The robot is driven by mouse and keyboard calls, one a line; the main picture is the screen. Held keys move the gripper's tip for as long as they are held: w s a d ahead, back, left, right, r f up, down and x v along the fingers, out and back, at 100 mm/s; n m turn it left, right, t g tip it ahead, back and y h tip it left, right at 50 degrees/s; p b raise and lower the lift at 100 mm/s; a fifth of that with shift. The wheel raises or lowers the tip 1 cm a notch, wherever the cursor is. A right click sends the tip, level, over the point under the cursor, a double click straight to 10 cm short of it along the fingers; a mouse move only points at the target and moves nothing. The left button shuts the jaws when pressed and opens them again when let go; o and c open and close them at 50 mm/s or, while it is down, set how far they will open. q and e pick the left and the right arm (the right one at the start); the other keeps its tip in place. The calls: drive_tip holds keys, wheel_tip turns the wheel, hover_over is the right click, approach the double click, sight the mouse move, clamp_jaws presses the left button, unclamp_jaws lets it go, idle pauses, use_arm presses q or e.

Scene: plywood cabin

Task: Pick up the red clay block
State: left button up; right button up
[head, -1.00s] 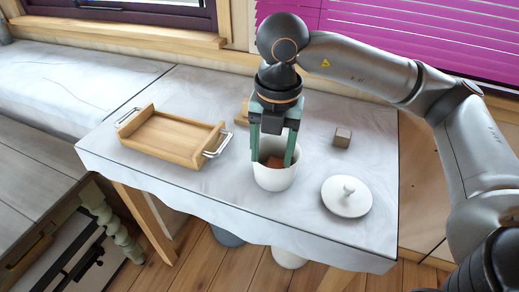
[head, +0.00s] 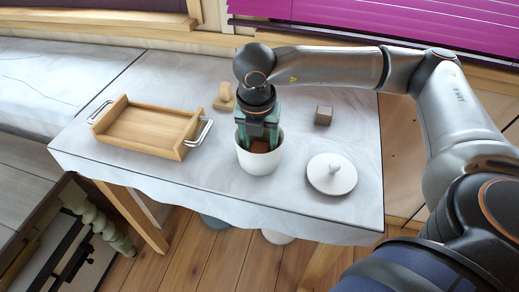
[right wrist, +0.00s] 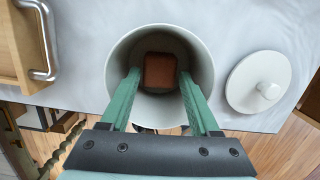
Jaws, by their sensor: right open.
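The red clay block (right wrist: 160,71) lies at the bottom of a white pot (head: 259,166) on the table. In the head view only a part of the block (head: 259,147) shows between my fingers. My right gripper (head: 259,143) points down into the pot. In the right wrist view the right gripper's (right wrist: 160,88) two green fingers are open, one at each side of the pot's inside. The block shows between and beyond them, and no contact with it is visible. My left gripper is not in view.
A wooden tray (head: 148,112) with metal handles stands left of the pot. A white lid (head: 331,178) lies to the right. A small brown cube (head: 323,116) and a wooden piece (head: 225,98) stand farther back. The table's front edge is near the pot.

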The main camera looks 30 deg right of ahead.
sight(257, 147)
drive_tip(key=shift+w+d+f, duration=0.1)
drive_tip(key=shift+w+f, duration=0.05)
drive_tip(key=shift+f, duration=1.1)
clamp_jaws()
